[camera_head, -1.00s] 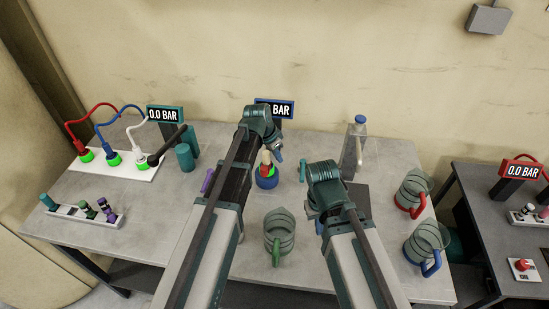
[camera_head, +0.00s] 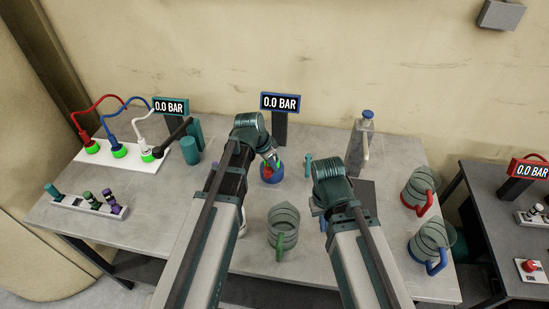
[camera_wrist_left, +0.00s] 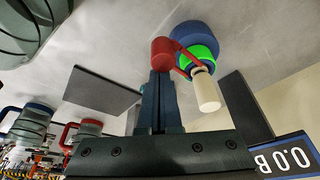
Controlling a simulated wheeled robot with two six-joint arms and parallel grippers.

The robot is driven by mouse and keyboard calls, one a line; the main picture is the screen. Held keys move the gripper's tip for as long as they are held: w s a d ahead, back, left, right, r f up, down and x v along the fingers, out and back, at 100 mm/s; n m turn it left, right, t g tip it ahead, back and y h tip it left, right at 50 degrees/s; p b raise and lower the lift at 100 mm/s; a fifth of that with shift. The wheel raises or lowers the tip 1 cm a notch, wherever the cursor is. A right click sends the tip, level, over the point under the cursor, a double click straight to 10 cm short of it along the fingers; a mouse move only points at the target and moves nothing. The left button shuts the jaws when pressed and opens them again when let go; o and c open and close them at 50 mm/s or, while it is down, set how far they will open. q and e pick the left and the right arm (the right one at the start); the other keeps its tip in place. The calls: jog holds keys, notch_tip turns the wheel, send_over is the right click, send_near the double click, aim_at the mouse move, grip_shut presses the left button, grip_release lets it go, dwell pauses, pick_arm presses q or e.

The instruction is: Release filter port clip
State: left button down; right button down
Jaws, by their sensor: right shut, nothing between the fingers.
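The filter port is a blue base (camera_head: 272,176) with a green ring, under my left gripper (camera_head: 274,160) in the head view. In the left wrist view the blue base (camera_wrist_left: 195,37) carries a green ring (camera_wrist_left: 203,50), a white cylinder (camera_wrist_left: 206,90) and a red clip (camera_wrist_left: 163,50). My left gripper (camera_wrist_left: 158,78) has its fingers together, their tips right at the red clip's rounded end. Whether they touch it is unclear. My right gripper (camera_head: 318,208) is right of the port, its fingers mostly hidden by its wrist.
A blue-framed display (camera_head: 281,102) reading 0.0 BAR stands behind the port. A clear jug with a green handle (camera_head: 284,230) stands in front. Jugs with red (camera_head: 420,190) and blue (camera_head: 430,243) handles stand at right, a grey bottle (camera_head: 358,145) behind. A hose board (camera_head: 113,156) lies left.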

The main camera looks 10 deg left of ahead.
pick_arm(q)
jog(key=shift+s, duration=0.3)
